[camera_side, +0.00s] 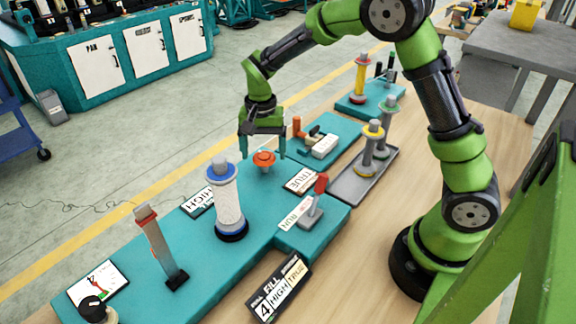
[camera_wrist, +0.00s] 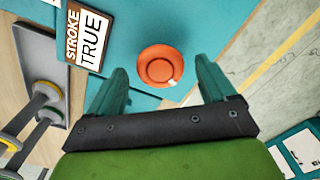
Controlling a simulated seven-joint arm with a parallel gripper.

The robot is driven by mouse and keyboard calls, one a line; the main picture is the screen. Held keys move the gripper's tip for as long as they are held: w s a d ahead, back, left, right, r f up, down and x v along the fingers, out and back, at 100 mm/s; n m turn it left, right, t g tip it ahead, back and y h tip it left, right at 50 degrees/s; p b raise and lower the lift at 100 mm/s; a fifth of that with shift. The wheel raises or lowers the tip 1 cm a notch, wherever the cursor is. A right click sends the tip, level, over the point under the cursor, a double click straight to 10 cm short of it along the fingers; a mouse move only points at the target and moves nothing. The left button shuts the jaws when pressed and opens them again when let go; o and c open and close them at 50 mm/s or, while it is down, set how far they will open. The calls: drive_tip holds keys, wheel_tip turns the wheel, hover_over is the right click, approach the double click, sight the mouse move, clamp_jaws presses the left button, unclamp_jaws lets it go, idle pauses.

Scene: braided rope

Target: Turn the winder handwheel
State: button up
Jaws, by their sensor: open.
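The handwheel (camera_side: 264,161) is a small orange disc on the teal bench panel. In the wrist view the handwheel (camera_wrist: 158,66) shows from above, with a raised round hub and a small pale knob at its rim. My gripper (camera_side: 262,157) points down over it, fingers spread wide. In the wrist view the two teal fingers of my gripper (camera_wrist: 161,70) stand on either side of the wheel in the picture, with clear gaps to it. I cannot tell how far the fingertips are above the wheel. Nothing is held.
A white spool with a blue top (camera_side: 228,200) stands in front of the wheel. A red-handled lever (camera_side: 317,195) and a STROKE TRUE sign (camera_wrist: 90,38) are nearby. A grey tray (camera_side: 350,184) with bobbins lies to the right. An orange peg (camera_side: 297,127) stands behind.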

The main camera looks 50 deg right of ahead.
sight(263, 155)
wheel_tip(263, 155, up, 16)
drive_tip(key=shift+r, duration=0.15)
drive_tip(key=shift+w, duration=0.1)
idle(0.3)
drive_tip(key=s+a+n+t+y, duration=0.2)
drive_tip(key=s+n+t, duration=0.4)
drive_tip(key=s, duration=1.4)
drive_tip(key=shift+n+t, duration=0.4)
drive_tip(key=shift+t, duration=0.2)
